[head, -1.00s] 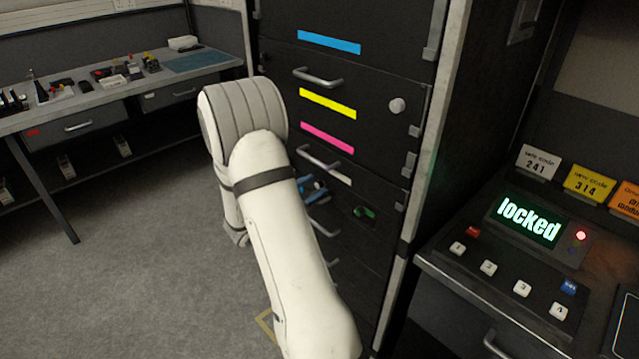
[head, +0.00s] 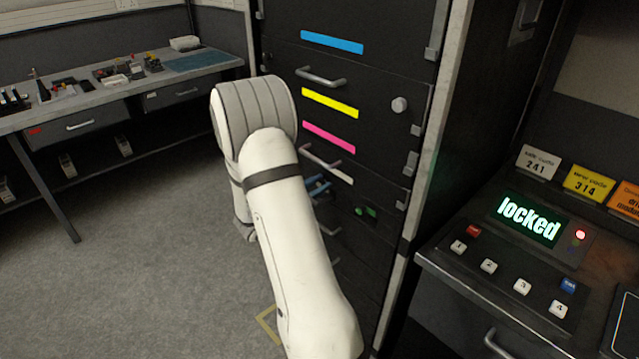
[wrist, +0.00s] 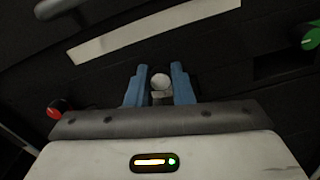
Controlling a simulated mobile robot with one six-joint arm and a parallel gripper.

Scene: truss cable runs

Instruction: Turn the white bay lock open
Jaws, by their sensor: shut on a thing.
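The white bay has a white strip (head: 333,172) on the dark cabinet front, below the pink strip. The strip also shows slanted across the top of the wrist view (wrist: 150,30). In the wrist view my gripper's blue fingers (wrist: 160,88) stand either side of a small round pale lock knob (wrist: 160,80), shut on it. The knob lies just below the white strip. In the head view my gripper (head: 318,186) is partly hidden behind my white arm, and the knob is not visible there. I cannot tell how far the knob is turned.
A green knob (head: 367,212) sits right of my gripper; a red knob (wrist: 58,108) shows at left in the wrist view. Bar handles (head: 320,76) stick out from the cabinet. The right console's display (head: 527,217) reads "locked", with a red light. Floor at left is clear.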

